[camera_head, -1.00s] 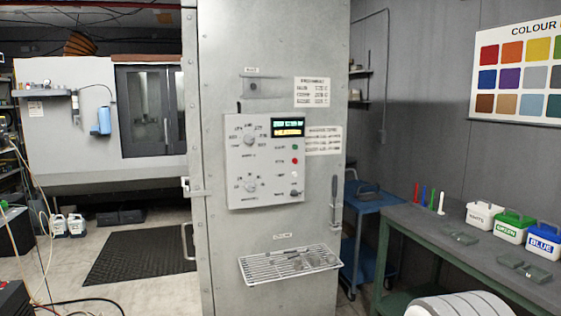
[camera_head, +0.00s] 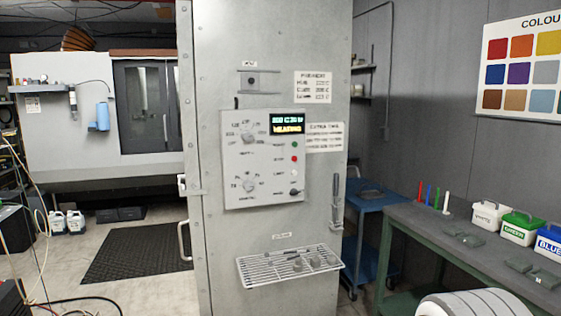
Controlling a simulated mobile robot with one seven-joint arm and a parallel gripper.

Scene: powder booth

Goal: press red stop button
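A small red button (camera_head: 294,159) sits on the right side of the white control panel (camera_head: 240,186). The panel is on the front of the tall grey cabinet (camera_head: 211,91). A green button (camera_head: 294,145) is just above the red one, with a white button (camera_head: 293,172) and a dark knob (camera_head: 294,193) below it. A lit display (camera_head: 287,124) and two dials (camera_head: 248,138) are also on the panel. Nothing covers the red button. A pale, striped rounded shape at the bottom right may be part of my arm. My gripper is not in view.
A wire rack shelf (camera_head: 262,281) with small items sticks out below the panel. A green workbench (camera_head: 408,222) with tubs and colored sticks stands at right, a blue cart (camera_head: 367,204) behind it. A black mat (camera_head: 130,263) lies on the floor at left.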

